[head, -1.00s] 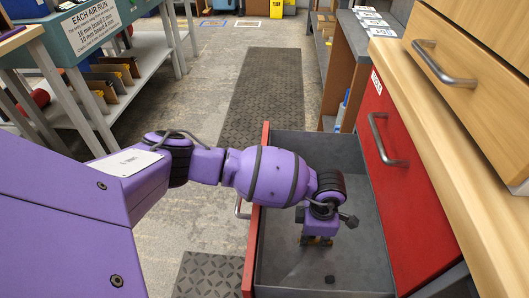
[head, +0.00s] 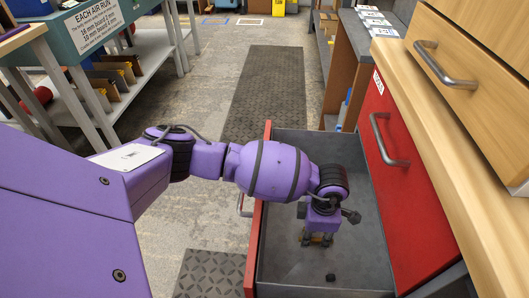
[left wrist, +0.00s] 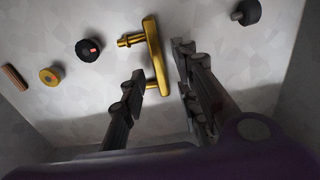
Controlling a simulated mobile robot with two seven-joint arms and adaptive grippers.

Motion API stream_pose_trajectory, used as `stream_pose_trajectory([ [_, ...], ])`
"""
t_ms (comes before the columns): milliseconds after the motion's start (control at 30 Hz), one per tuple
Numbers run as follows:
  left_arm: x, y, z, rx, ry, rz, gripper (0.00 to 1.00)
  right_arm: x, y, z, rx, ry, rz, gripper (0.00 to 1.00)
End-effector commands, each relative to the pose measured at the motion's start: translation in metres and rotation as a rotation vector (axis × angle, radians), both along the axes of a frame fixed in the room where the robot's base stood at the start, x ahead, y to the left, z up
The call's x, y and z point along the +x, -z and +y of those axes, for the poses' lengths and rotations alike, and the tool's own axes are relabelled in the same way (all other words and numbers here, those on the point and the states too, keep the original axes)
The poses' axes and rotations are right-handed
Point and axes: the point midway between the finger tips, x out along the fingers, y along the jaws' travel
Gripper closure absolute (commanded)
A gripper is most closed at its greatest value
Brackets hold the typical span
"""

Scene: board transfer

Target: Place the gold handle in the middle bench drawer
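The gold handle (left wrist: 156,55) lies on the floor of an open drawer, as the left wrist view shows it. It is a bar with short posts. My left gripper (left wrist: 160,62) is down inside the drawer with its two dark fingers apart, one on each side of the handle. Gaps show between the fingers and the bar. In the head view my left gripper (head: 316,241) hangs low over the drawer floor, and the handle is mostly hidden. The open drawer (head: 290,262) has grey insides and a red front. My right gripper is not in view.
Loose small parts share the drawer: a black knob (left wrist: 88,50), a gold round piece (left wrist: 49,76), a brown stick (left wrist: 14,77) and a dark knob (left wrist: 246,12). A shut red drawer (head: 392,160) and a wooden drawer (head: 455,70) stand to the right.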

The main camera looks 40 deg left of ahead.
Motion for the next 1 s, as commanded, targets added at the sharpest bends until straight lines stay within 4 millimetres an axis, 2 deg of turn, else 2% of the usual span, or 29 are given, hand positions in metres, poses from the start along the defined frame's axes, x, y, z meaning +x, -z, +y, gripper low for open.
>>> stream_pose_trajectory([
  [33,0.005,-0.017,-0.001,-0.001,0.001,-0.011,0.71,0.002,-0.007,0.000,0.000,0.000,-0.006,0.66],
  [100,0.004,-0.034,-0.001,-0.002,0.001,-0.011,0.71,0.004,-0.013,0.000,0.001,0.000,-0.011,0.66],
  [400,0.004,-0.092,-0.001,-0.001,0.002,-0.011,0.71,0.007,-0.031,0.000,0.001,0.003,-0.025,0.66],
  [600,0.003,-0.107,-0.001,-0.002,0.001,-0.008,0.71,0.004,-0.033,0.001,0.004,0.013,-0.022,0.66],
  [1000,0.003,-0.108,-0.001,-0.002,0.001,-0.006,0.71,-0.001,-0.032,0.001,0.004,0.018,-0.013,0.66],
])
